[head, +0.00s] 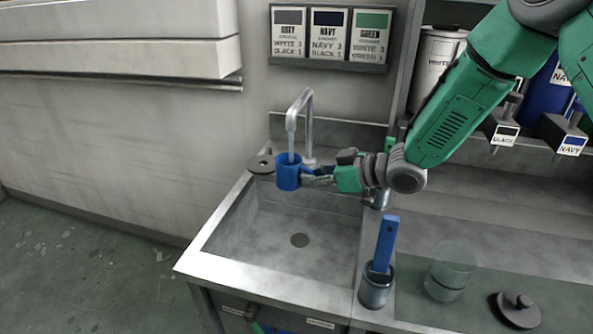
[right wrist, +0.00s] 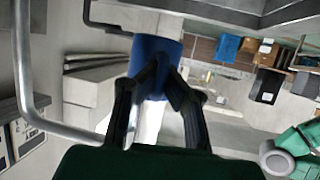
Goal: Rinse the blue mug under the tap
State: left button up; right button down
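The blue mug (head: 288,172) is upright above the back of the sink basin (head: 290,226), under the spout of the tap (head: 308,125). A pale stream shows between the spout and the mug's mouth. My right gripper (head: 308,175) reaches in from the right and is shut on the mug at its handle side. In the right wrist view both dark fingers close in on the blue mug (right wrist: 155,62). The mug's inside is hidden. My left gripper is not in view.
A holder (head: 376,290) with a blue-handled tool stands at the sink's right edge. Right of it are a clear glass (head: 450,272) and a dark round lid (head: 516,309). A dark disc (head: 262,162) lies on the sink's back left corner. The basin floor is clear around the drain (head: 300,240).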

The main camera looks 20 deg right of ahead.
jog(key=s+a, duration=0.3)
jog(key=s, duration=0.2)
jog(key=shift+s+a, duration=0.35)
jog(key=shift+a, duration=0.05)
dwell(1.0)
jog(key=s+a+r+p, duration=0.2)
jog(key=s+r+p, duration=0.2)
jog(key=r, duration=0.2)
jog(key=shift+a, duration=0.4)
dwell(0.5)
